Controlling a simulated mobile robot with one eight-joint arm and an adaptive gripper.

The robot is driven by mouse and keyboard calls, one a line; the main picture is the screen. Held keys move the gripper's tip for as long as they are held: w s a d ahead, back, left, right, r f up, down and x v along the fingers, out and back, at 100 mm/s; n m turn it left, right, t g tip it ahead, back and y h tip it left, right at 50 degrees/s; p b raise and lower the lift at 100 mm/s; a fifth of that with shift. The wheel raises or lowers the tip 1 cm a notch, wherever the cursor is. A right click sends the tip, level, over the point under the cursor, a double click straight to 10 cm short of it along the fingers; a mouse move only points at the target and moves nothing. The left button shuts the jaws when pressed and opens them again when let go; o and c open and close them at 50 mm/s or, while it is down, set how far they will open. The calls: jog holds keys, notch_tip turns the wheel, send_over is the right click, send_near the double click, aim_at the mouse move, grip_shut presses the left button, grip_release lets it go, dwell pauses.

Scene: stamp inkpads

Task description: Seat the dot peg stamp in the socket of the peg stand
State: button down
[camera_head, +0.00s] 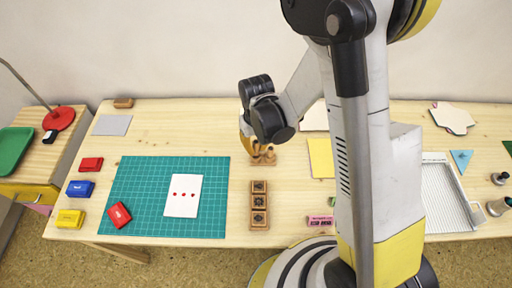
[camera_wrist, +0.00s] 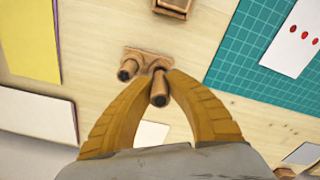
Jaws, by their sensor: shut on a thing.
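My gripper (camera_wrist: 160,80) is shut on a wooden peg stamp (camera_wrist: 158,92), seen nearly end-on between the fingertips in the wrist view. The wooden peg stand (camera_wrist: 140,54) lies directly behind the held stamp. A second round wooden peg (camera_wrist: 128,70) stands at the stand's other end, just left of the fingers. In the head view my gripper (camera_head: 249,128) is over the peg stand (camera_head: 265,158), which it partly covers. The held stamp's lower end and the socket are hidden, so I cannot tell whether it is in the socket or above it.
A wooden holder (camera_head: 259,187) with three dark squares stands in front of the stand. The green mat (camera_head: 140,185) to the left bears a white card (camera_head: 184,205) with three red dots and a red inkpad (camera_head: 120,214). A yellow sheet (camera_head: 321,158) lies to the right.

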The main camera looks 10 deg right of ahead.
jog(key=shift+f, duration=0.15)
jog(key=shift+f+b, duration=0.25)
jog(key=shift+b, duration=0.1)
jog(key=shift+s+f+b, duration=0.25)
jog(key=shift+f+b, duration=0.05)
jog(key=shift+b, duration=0.2)
jog(key=shift+r, duration=0.1)
jog(key=shift+r, duration=0.2)
dwell(0.4)
jog(key=shift+w, duration=0.25)
jog(key=shift+b, duration=0.55)
dwell(1.0)
